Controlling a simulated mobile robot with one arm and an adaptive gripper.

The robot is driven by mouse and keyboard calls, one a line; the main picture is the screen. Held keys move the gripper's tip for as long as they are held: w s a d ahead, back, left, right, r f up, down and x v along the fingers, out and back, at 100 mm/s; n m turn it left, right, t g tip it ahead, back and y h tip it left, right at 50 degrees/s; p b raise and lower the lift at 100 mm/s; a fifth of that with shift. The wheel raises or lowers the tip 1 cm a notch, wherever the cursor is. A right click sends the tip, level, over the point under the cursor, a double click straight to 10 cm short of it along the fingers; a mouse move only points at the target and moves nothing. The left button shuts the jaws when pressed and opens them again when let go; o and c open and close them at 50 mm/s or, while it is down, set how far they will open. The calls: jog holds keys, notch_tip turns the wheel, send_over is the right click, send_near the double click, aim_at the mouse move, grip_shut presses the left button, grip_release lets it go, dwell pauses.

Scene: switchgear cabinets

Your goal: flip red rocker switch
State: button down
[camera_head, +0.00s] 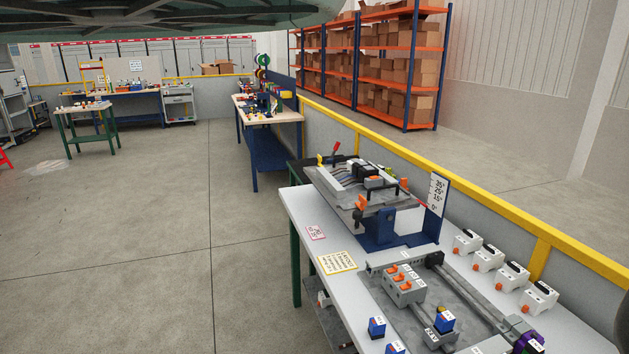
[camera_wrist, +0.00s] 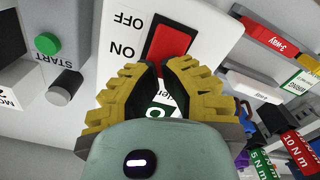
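The red rocker switch (camera_wrist: 168,52) sits on a white plate (camera_wrist: 205,22) in the wrist view, with "OFF" and "ON" printed upside down to its left. My gripper (camera_wrist: 159,68) has yellow ribbed fingers, and their tips are drawn together just in front of the switch's lower edge. Nothing is seen held between them. I cannot tell whether the tips touch the switch. The fingers hide the lower part of the plate and most of a green label (camera_wrist: 158,109). Neither the switch nor my gripper can be made out in the head view.
A green START button (camera_wrist: 47,43) and a grey knob (camera_wrist: 64,87) lie left of the switch. Coloured labelled items, including a red 3-WAY one (camera_wrist: 272,38), lie to the right. The head view shows a workbench (camera_head: 312,235) with devices, a yellow rail (camera_head: 400,157) and open floor left.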

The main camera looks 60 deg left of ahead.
jog(key=shift+f, duration=0.3)
jog(key=shift+r, duration=0.15)
jog(key=shift+r+p, duration=1.7)
jog(key=shift+r, duration=1.75)
